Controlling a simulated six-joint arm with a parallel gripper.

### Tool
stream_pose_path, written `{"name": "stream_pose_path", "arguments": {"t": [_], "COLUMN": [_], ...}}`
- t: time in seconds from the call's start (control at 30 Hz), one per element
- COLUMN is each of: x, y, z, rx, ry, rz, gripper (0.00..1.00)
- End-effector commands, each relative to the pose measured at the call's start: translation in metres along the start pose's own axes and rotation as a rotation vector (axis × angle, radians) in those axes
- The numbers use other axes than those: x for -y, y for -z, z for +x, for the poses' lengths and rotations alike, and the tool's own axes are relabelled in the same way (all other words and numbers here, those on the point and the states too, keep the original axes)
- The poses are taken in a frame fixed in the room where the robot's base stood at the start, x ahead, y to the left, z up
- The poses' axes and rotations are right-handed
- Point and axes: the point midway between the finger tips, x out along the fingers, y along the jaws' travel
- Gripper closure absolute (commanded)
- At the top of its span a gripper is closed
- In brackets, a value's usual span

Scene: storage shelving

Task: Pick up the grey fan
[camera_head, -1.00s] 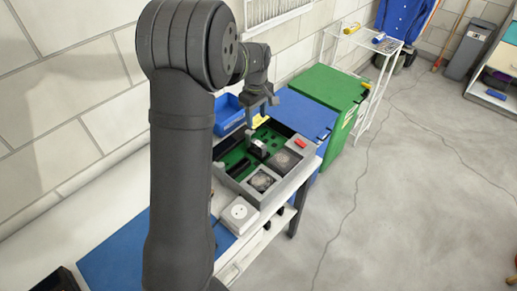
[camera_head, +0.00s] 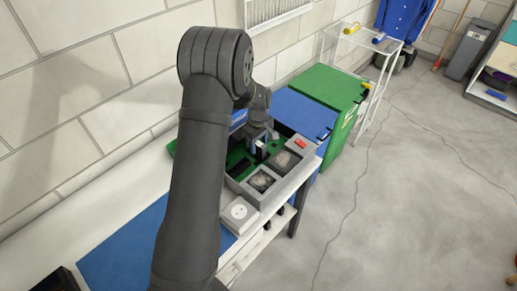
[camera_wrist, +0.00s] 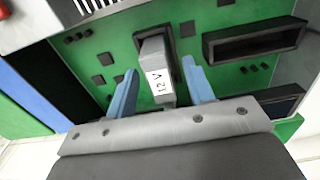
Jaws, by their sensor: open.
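My gripper (camera_wrist: 161,90) is open over a green circuit board (camera_wrist: 225,80), its two blue fingers on either side of a grey block (camera_wrist: 156,68) marked "12 V". Whether the fingers touch the block cannot be told. In the head view my gripper (camera_head: 258,137) is low over the board, and the block is partly hidden by it. Two fan-like square units sit in compartments of a grey case: a nearer one (camera_head: 262,181) with a pale, greyish middle and a farther, darker one (camera_head: 285,160). Which of these is the grey fan cannot be told for sure.
A red piece (camera_head: 300,143) lies on the case's right rim. A white box with a round socket (camera_head: 239,212) stands in front of the case. Blue (camera_head: 303,112) and green (camera_head: 328,90) bins stand behind. The wall is close on the left.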

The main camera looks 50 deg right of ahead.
Motion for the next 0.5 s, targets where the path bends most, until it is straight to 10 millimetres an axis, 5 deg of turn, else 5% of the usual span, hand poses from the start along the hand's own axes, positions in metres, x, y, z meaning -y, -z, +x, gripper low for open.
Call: {"name": "stream_pose_path", "arguments": {"t": [0.27,0.5], "x": [0.0001,0.0002], "y": [0.0003,0.0002], "z": [0.008,0.0078], "rx": [-0.001,-0.001], "ry": [0.0,0.0], "rz": [-0.001,-0.001], "gripper": [0.52,0.97]}}
